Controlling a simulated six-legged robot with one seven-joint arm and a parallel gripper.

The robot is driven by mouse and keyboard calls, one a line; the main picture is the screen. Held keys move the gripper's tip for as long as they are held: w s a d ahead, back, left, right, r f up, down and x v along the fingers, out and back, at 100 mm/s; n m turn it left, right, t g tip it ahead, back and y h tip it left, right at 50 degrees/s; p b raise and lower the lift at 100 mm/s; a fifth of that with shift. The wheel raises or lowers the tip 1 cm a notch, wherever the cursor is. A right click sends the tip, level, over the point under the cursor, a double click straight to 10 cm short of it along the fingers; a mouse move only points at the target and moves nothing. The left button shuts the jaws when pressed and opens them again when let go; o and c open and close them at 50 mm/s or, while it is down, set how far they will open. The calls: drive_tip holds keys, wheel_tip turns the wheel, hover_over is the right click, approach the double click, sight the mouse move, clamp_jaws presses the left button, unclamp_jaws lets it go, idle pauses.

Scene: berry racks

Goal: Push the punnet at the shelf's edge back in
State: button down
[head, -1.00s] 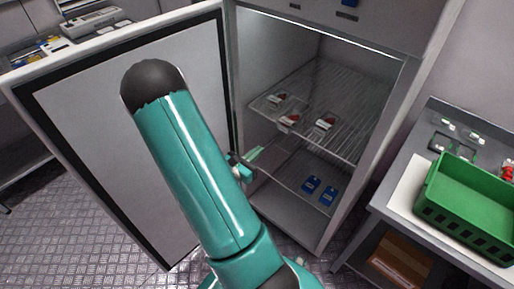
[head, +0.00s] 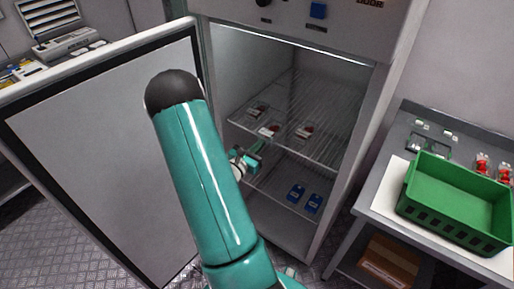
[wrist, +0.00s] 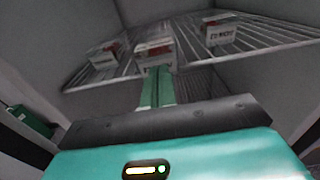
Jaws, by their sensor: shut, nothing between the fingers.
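Three small clear punnets with red contents and white labels sit on the upper wire shelf (head: 318,110) of the open cabinet. The middle one, at the shelf's front edge (head: 268,131), shows straight ahead in the wrist view (wrist: 155,51). Another punnet stands further left (head: 257,110) and one to the right (head: 304,133). My gripper (head: 258,148) is shut and empty, its green fingers (wrist: 157,74) pointing at the edge punnet from the front. The fingertips overlap its lower front in the wrist view; I cannot tell whether they touch it.
The cabinet door (head: 100,140) stands open at the left, behind my arm. Blue packs (head: 297,193) lie on the lower shelf. A green crate (head: 455,222) stands on the bench at the right, with a cardboard box (head: 388,262) below. The shelf behind the punnets looks clear.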

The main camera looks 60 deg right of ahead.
sight(270, 134)
drive_tip(key=shift+d, duration=0.1)
drive_tip(key=d, duration=0.5)
drive_tip(key=s+d, duration=0.1)
drive_tip(key=d, duration=0.1)
drive_tip(key=shift+d, duration=0.2)
drive_tip(key=shift+a, duration=0.1)
